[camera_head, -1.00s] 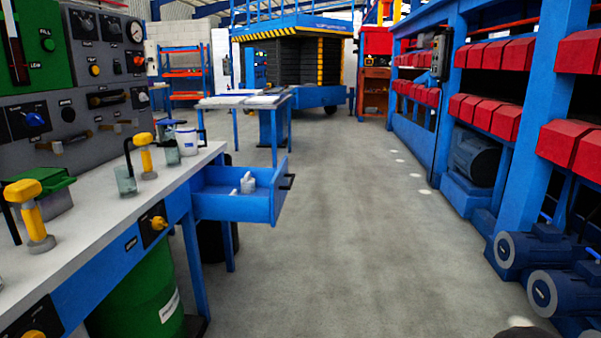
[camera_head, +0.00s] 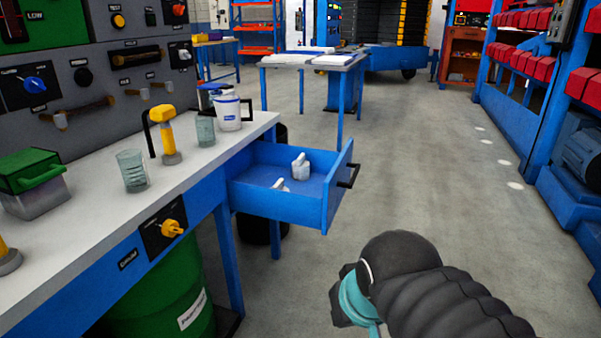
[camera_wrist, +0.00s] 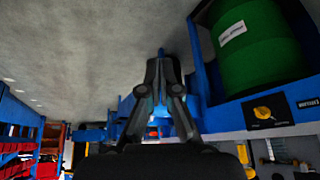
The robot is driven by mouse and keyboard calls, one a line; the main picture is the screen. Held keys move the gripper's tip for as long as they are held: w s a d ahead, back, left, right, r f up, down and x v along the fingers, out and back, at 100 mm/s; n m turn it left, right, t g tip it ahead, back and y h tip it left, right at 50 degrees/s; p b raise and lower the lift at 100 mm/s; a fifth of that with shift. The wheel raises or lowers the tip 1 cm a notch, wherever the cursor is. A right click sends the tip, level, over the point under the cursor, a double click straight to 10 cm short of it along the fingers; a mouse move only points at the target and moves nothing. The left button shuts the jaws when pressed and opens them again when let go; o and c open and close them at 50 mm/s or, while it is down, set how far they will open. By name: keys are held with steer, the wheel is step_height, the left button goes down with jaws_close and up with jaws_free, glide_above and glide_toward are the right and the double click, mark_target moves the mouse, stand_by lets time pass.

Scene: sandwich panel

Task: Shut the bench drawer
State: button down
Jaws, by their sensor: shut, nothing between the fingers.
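The blue bench drawer (camera_head: 282,205) is pulled out from the right end of the bench in the head view. Its front panel faces right and has a dark bar handle (camera_head: 349,176). Small white items (camera_head: 300,167) lie inside it. My arm is at the lower right of the head view, apart from the drawer and in front of it; my fingers cannot be made out there. In the wrist view my gripper (camera_wrist: 161,54) is shut and empty, its fingertips together. Blue parts show behind the fingers, but I cannot tell which are the drawer.
The white-topped bench (camera_head: 95,240) carries glass beakers (camera_head: 132,170), a yellow-handled tool (camera_head: 166,135) and a white jug (camera_head: 228,110). A green drum (camera_head: 165,295) stands beneath. A blue table (camera_head: 315,62) stands beyond. The grey floor right of the drawer is clear.

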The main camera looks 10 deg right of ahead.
steer(key=w+m+g+y+b, duration=0.2)
steer(key=w+m+g+y, duration=0.15)
steer(key=w+m, duration=0.5)
steer(key=m+t+y+b, duration=0.4)
steer(key=m+t+y, duration=0.55)
steer(key=m, duration=0.65)
glide_toward(333, 178)
steer(key=shift+g+y, duration=0.7)
steer(key=shift+y, duration=0.2)
steer(key=x, duration=0.2)
steer(key=b+x, duration=0.1)
steer(key=x, duration=0.1)
steer(key=w+x, duration=0.1)
steer(key=x, duration=0.2)
steer(key=shift+d+f, duration=0.2)
steer(key=shift+d, duration=0.1)
